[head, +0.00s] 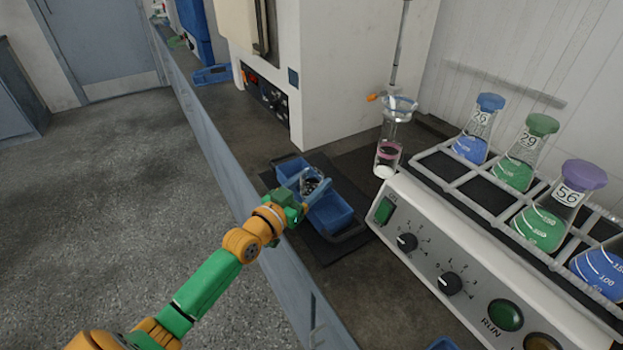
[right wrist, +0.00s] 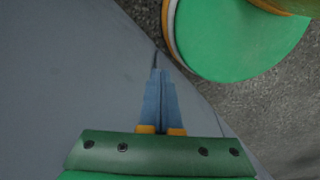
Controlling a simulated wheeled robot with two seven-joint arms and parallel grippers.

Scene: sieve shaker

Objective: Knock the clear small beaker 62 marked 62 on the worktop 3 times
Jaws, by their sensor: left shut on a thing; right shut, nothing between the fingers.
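A small clear beaker (head: 310,180) with something dark showing in it is between the fingers of my left gripper (head: 311,190) in the head view. The left gripper is shut on it, beside and over the blue tray. Its number cannot be read, and the gripper hides part of it. Whether its base touches anything cannot be told. The worktop (head: 232,122) is dark and runs along the wall. My right gripper (right wrist: 158,75) shows only in the right wrist view, shut and empty.
A blue divided tray (head: 332,213) lies on a dark mat under the left gripper. A glass column (head: 390,150) stands behind it. A shaker (head: 440,262) with several numbered flasks fills the right. A white machine (head: 350,75) stands behind. Bare worktop shows left of the tray.

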